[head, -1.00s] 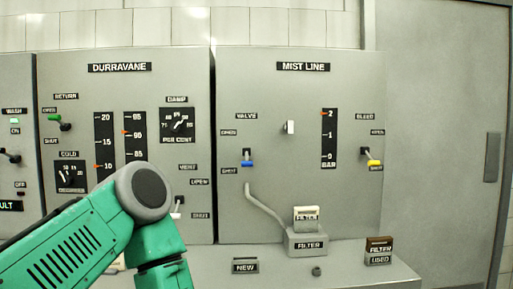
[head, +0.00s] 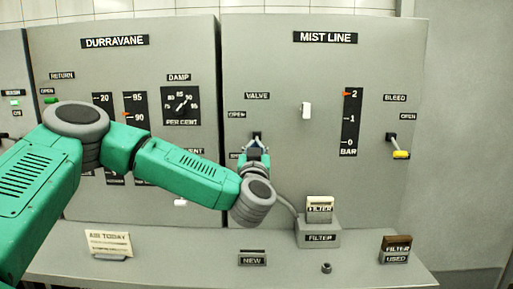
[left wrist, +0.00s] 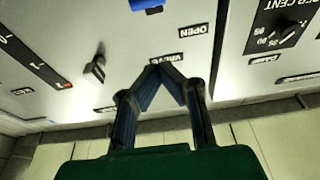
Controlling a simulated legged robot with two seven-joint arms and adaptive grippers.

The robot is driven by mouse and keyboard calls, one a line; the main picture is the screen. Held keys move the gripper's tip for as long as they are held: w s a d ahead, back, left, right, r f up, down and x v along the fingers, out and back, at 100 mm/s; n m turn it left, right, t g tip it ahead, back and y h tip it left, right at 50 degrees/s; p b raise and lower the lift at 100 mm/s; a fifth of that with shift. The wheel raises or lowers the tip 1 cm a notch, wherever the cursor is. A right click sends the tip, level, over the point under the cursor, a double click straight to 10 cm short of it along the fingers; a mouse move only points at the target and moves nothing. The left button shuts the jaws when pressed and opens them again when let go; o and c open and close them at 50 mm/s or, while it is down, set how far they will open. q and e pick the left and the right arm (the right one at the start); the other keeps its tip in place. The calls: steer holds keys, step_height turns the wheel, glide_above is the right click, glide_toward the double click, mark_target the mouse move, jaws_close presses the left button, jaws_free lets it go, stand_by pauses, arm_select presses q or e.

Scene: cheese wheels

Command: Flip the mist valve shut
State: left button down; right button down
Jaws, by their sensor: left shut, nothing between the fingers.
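The mist line panel (head: 280,60) carries the valve lever, under the VALVE label and between OPEN and SHUT labels. My left gripper (head: 256,145) is in front of the lever in the head view and covers most of it. The lever's blue handle (left wrist: 147,4) shows at the top edge of the left wrist view, apart from the fingertips in that picture. In that view my left gripper (left wrist: 160,66) is shut, its fingertips together near the VALVE label, with nothing between them. Contact with the lever cannot be told. My right gripper is not in view.
The yellow bleed lever (head: 401,154) is farther right. A filter block (head: 318,236) with a pipe stands below. A used filter (head: 396,246) sits on the ledge at right.

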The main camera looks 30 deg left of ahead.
arm_select(q)
steer(key=w+a+f, duration=0.2)
steer(key=w+a, duration=0.1)
steer(key=w, duration=0.2)
steer(key=shift+w+a+f+p, duration=0.2)
steer(key=shift+a+f+p, duration=0.05)
steer(key=shift+p, duration=0.2)
steer(key=f+t+b, duration=0.1)
steer(key=b, duration=0.2)
steer(key=shift+w+f, duration=0.15)
steer(key=shift+f, duration=0.2)
